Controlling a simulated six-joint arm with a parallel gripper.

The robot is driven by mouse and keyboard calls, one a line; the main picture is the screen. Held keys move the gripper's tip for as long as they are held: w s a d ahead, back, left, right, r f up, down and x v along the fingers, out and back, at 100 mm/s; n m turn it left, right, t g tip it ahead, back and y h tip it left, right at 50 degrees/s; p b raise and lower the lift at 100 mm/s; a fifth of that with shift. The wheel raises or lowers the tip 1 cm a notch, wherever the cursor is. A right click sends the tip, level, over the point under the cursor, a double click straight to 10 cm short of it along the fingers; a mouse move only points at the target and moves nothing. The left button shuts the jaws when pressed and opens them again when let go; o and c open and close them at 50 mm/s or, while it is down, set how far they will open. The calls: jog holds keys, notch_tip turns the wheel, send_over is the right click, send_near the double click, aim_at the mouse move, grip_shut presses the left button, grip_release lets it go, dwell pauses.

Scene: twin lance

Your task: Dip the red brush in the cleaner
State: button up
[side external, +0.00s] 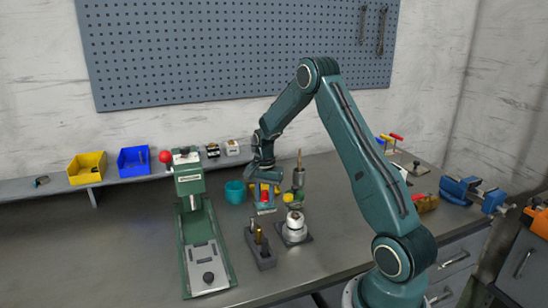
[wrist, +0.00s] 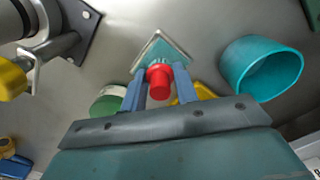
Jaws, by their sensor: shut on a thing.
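My gripper (side external: 265,196) points down in the middle of the bench, with its two blue fingers shut on a red, round-topped piece (side external: 264,196), which I take to be the red brush. In the wrist view the red brush (wrist: 159,82) sits between the fingertips (wrist: 160,76). Its lower part is hidden. A pale teal square piece (wrist: 162,50) shows just beyond it; I cannot tell whether they are joined. A teal cup (side external: 235,192) stands open to the left of my gripper, apart from it, and on the right in the wrist view (wrist: 262,68). No cleaner label is readable.
A green press (side external: 191,180) stands left of the cup. A dark block with brass pieces (side external: 260,247) and a silver round fixture (side external: 294,228) stand in front. A metal holder (side external: 298,178) is close on the right. Yellow (side external: 87,168) and blue bins (side external: 134,160) sit at the back left.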

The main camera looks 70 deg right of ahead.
aim_at(265, 191)
jog(key=shift+f, duration=0.1)
dwell(0.4)
jog(key=shift+r, duration=3.55)
jog(key=shift+w+a+n, duration=0.2)
jog(key=shift+a+n, duration=0.1)
jog(key=shift+a, duration=0.2)
jog(key=w+a+r+n, duration=0.2)
jog(key=a+n, duration=0.2)
jog(key=a, duration=0.5)
jog(key=w+a+r+n, duration=0.1)
jog(key=a+n, duration=0.3)
jog(key=a, duration=0.5)
jog(key=w+a+r+n, duration=0.2)
jog(key=a+r+n, duration=0.1)
jog(key=a, duration=0.6)
jog(key=shift+w+a+r+n, duration=0.2)
jog(key=shift+w+a+n, duration=0.15)
jog(key=shift+n, duration=0.55)
